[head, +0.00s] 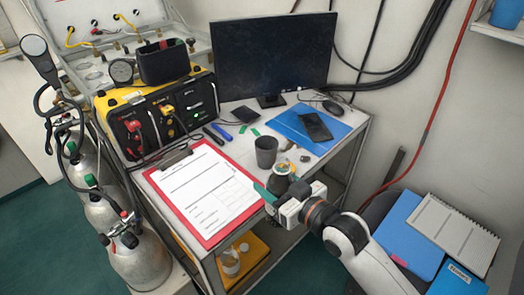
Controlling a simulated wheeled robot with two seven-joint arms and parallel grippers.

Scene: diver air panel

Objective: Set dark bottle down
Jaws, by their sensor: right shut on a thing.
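My right gripper (275,190) reaches in from the lower right and is at the front right part of the table (236,240), by its front edge. It is shut on the dark bottle (281,176), which looks upright, with its lower part hidden by the gripper. I cannot tell whether the bottle's base touches the table top. A dark grey cup (266,152) stands just behind the bottle. My left gripper is not in view.
A red clipboard (207,242) with white paper lies left of the bottle. A blue folder (291,127) with a black phone (315,126) lies behind. A monitor (272,55) and a yellow-black air panel (158,115) stand at the back. Gas cylinders (140,262) stand at left.

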